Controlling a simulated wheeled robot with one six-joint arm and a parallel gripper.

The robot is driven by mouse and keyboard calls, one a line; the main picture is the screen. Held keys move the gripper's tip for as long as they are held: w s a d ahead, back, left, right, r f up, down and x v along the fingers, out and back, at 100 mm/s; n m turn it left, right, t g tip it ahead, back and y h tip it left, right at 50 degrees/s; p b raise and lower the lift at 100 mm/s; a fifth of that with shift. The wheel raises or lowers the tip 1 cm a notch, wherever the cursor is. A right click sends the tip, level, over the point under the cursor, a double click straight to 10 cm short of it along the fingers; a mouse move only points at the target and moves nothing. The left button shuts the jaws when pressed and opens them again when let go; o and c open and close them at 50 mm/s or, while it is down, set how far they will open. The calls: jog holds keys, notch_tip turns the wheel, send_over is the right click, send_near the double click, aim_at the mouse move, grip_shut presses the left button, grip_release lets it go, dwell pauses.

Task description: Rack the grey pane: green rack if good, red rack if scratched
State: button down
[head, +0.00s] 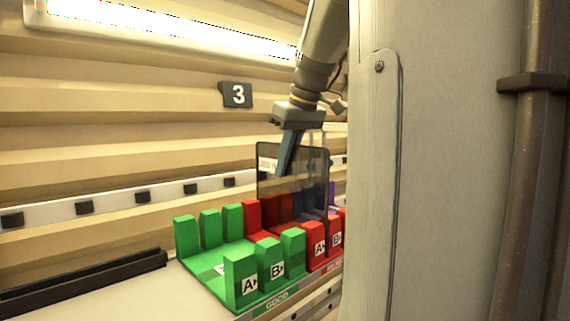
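The grey pane (306,172) is a see-through dark sheet with a small white label at its upper left. My gripper (284,170) reaches down from above and is shut on the pane's upper part. The pane hangs upright over the red rack (316,248), beside the green rack (213,259). Red posts show through it. I cannot tell whether its lower edge is in a slot or above it. No scratch can be made out at this size. The green rack's slots are empty, with A and B labels on its front posts.
A pale column (440,150) hides the right side of the scene, including the red rack's right end. A dark rail (85,280) lies on the bench at left.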

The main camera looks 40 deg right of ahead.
jog(key=shift+f, duration=0.1)
jog(key=c, duration=1.9)
grip_release()
jog(key=shift+b+v, duration=0.7)
jog(key=shift+v, duration=3.15)
jog(key=shift+s, duration=0.1)
